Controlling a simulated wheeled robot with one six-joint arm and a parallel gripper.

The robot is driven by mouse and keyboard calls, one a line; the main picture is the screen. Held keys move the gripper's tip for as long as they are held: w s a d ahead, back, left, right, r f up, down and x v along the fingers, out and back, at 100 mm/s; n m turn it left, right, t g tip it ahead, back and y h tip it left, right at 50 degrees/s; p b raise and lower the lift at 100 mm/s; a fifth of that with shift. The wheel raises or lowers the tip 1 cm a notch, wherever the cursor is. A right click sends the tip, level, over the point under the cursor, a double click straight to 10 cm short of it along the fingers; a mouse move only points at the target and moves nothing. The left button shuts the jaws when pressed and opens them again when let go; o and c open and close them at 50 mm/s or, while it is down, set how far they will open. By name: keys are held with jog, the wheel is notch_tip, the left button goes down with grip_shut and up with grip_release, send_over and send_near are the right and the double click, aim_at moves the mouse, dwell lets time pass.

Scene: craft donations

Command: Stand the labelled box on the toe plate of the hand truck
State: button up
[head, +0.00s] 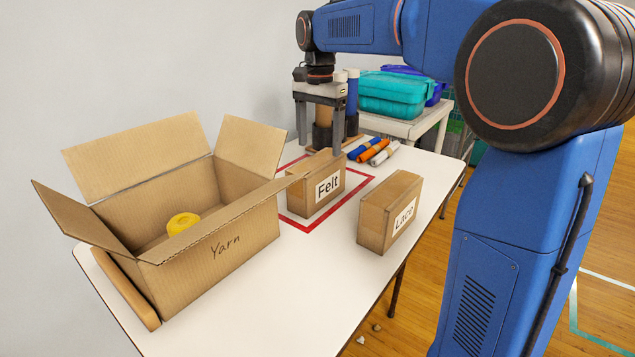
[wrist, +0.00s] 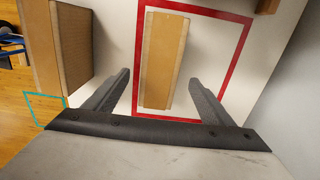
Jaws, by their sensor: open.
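A closed cardboard box with a white "Felt" label (head: 317,185) stands inside a red taped rectangle (head: 303,229) on the white table. In the wrist view the Felt box (wrist: 165,58) lies between the two fingers, with a gap on each side. My gripper (head: 320,142) points down, open and empty, just above the box. Another closed box, labelled "Lace" (head: 390,211), stands to the right, outside the tape; it shows at the left of the wrist view (wrist: 65,50). I cannot make out a hand truck or its toe plate in either view.
A large open carton marked "Yarn" (head: 222,240) with a yellow item (head: 183,224) stands at the left. Orange, blue and white rolls (head: 374,151) lie behind the Lace box. Teal cases (head: 392,94) sit on a side table. The front of the table is clear.

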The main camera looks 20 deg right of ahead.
aim_at(319, 160)
notch_tip(319, 160, down, 5)
jog(key=shift+f, duration=0.1)
jog(key=shift+s+a+f, duration=0.1)
jog(key=shift+a+f, duration=0.05)
jog(key=shift+f, duration=1.15)
jog(key=shift+s+a+f, duration=0.1)
jog(key=shift+f, duration=1.15)
jog(key=shift+r, duration=0.1)
jog(key=c, duration=1.6)
